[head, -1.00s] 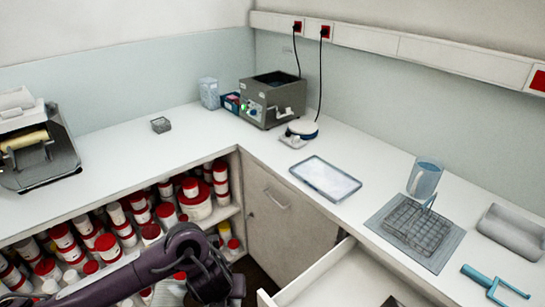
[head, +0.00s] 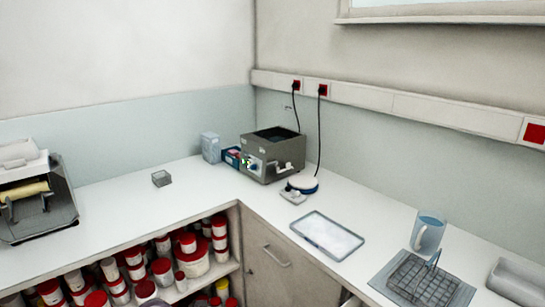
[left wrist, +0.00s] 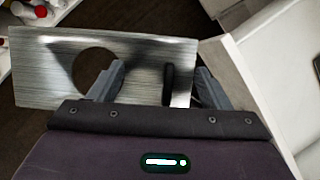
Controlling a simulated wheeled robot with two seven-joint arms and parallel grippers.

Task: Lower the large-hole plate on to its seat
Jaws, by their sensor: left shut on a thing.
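The large-hole plate (left wrist: 40,70) is a brushed-metal sheet with one large round hole, seen in the left wrist view. My left gripper (left wrist: 162,78) holds it, with a dark upright piece (left wrist: 168,85) on the plate between the fingers. The plate is over dark floor, away from the counter. In the head view a grey box-shaped appliance (head: 272,158) with an open dark top stands in the back corner of the counter. Whether that opening is the plate's seat I cannot tell. Neither gripper shows in the head view.
Two cords hang behind the appliance. White drawer or cabinet edges (left wrist: 245,95) are close right of the gripper. Shelves hold red-lidded tubs (head: 163,268).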

